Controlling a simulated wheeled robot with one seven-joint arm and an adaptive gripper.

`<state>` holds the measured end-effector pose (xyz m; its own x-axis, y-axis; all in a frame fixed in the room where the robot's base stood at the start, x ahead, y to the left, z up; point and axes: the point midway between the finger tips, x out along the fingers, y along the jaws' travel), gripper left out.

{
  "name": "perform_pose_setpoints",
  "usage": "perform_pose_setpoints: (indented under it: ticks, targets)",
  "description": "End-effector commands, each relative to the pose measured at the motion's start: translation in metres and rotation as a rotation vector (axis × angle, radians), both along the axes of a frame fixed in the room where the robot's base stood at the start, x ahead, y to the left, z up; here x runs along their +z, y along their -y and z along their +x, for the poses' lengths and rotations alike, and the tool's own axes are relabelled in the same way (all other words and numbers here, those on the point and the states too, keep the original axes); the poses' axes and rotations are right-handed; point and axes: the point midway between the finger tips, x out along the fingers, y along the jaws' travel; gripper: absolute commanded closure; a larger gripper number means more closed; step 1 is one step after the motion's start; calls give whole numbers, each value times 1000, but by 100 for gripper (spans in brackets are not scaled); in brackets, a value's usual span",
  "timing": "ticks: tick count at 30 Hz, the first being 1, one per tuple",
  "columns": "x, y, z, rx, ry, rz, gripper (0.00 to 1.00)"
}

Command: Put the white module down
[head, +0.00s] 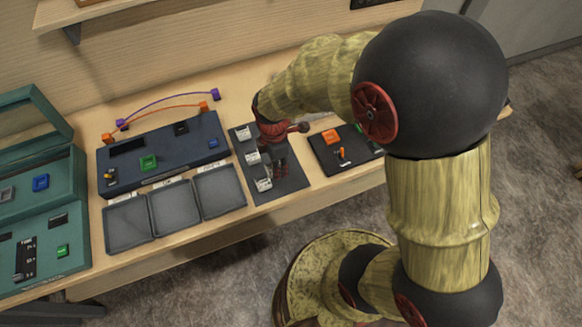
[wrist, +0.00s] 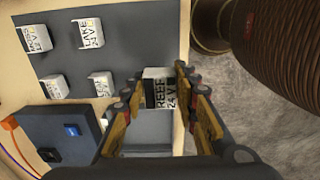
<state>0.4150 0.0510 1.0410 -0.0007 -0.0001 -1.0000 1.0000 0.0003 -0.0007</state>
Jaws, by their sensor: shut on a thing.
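My gripper (wrist: 160,88) is shut on a white module (wrist: 158,92) with black lettering that reads REEF and 24 V. The module sits between the two fingertips in the wrist view, near the edge of a dark grey mat (wrist: 125,58). I cannot tell whether it touches the mat. In the head view my gripper (head: 280,166) is low over the same mat (head: 288,186), and its fingers hide part of it. Other white modules stand on the mat, one of them marked LAKE (wrist: 89,33).
Left of the mat in the head view are three empty grey trays (head: 172,208) and a dark blue console (head: 205,148) with a green button. A dark panel with an orange block (head: 331,137) lies right. A teal case (head: 80,236) stands far left.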

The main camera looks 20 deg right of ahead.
Motion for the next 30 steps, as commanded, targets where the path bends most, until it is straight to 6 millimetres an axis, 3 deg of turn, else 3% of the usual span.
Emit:
perform_pose_setpoints:
  ticks: [2,9,17,24,30]
  targets:
    - [-10,19,4,-8,-2,0,96]
    - [-48,47,11,-2,-2,0,96]
    - [-61,58,14,-1,0,0,96]
    - [-93,62,14,0,-2,0,96]
    - [-96,62,16,0,1,0,96]
